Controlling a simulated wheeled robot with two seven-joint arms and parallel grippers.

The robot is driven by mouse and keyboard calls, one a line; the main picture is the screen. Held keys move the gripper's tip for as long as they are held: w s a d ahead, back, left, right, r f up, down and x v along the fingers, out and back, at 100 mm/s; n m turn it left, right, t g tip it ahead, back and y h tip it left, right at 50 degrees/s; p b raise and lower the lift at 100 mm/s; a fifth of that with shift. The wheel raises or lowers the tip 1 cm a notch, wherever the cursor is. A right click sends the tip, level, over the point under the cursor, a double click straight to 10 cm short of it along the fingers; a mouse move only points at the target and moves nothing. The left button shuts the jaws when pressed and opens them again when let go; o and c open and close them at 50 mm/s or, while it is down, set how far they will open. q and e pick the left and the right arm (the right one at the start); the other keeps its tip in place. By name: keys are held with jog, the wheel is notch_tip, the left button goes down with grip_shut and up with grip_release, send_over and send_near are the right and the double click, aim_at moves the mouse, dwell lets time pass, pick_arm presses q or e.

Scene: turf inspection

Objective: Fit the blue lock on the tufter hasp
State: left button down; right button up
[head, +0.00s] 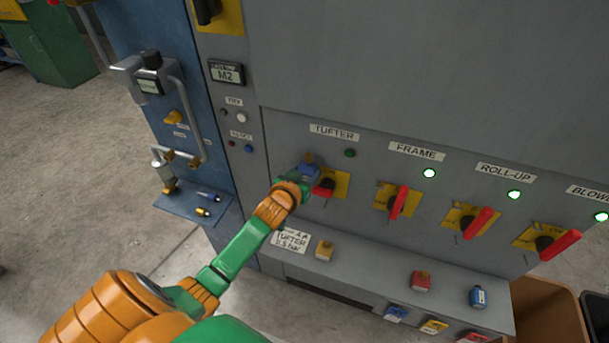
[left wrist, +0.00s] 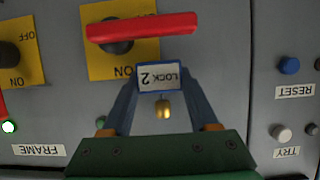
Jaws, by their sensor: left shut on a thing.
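The blue lock (left wrist: 158,77), labelled LOCK 2, is held between the fingertips of my left gripper (left wrist: 160,80). A small brass piece (left wrist: 163,108) shows at its upper end as the panel stands. In the head view the blue lock (head: 309,171) is at the upper left of the tufter switch (head: 325,188). The switch's red handle (left wrist: 142,27) lies across its yellow plate (left wrist: 94,66) in the left wrist view. The lock is close in front of the plate's edge. I cannot tell whether it touches the hasp, whose hole is hidden. My right gripper is not in view.
The frame switch (head: 398,202) and other red-handled switches stand to the right, with lit green lamps. The tufter lamp (head: 350,153) is dark.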

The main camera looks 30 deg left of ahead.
pick_arm(q)
jog(key=shift+w+a, duration=0.15)
jog(key=shift+w, duration=0.4)
jog(key=shift+c, duration=0.4)
grip_release()
jog(key=shift+s, duration=0.1)
jog(key=v, duration=0.7)
